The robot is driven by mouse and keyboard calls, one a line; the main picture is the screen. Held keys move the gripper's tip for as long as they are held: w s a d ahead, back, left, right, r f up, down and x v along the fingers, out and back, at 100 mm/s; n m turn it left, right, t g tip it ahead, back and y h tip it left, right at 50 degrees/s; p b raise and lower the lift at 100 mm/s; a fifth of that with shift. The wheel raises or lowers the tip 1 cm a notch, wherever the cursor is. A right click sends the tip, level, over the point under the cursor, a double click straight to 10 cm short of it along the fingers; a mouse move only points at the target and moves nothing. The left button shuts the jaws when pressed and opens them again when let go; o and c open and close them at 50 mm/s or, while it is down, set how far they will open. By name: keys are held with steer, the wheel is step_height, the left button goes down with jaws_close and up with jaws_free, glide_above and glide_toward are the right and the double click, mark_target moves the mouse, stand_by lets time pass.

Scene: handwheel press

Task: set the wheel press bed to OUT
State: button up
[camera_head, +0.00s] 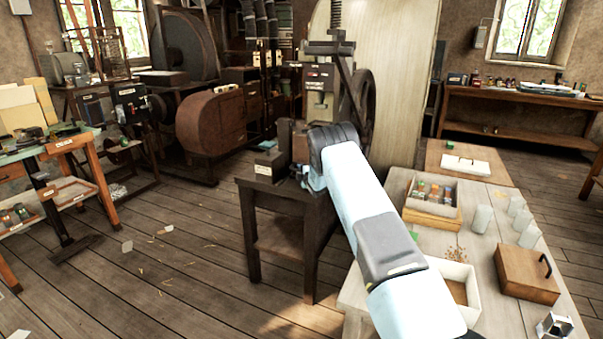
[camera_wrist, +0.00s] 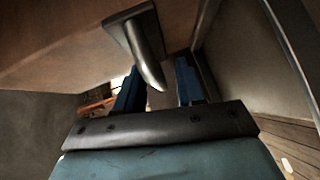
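The wheel press (camera_head: 322,85) stands on a small dark table (camera_head: 285,200) in the head view. It has a tall screw column and a dark handwheel (camera_head: 364,105) on its right side. My arm covers part of its lower front, so the bed and its position cannot be made out. My gripper (camera_wrist: 159,85) shows two blue fingers held apart in the wrist view. A curved metal handle (camera_wrist: 149,48) hangs from a brown surface, its tip between the fingers in the picture. I cannot tell whether a finger touches it. In the head view my gripper is mostly hidden by my arm.
A pale workbench (camera_head: 400,240) at right carries a tray of small jars (camera_head: 433,193), pale cylinders (camera_head: 482,218) and a wooden box with a handle (camera_head: 527,274). A grey block (camera_head: 270,165) sits on the press table. Plank floor (camera_head: 180,265) is open at left.

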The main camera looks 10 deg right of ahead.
steer(key=shift+w, duration=0.25)
steer(key=shift+f, duration=0.1)
jaws_close()
stand_by(0.4)
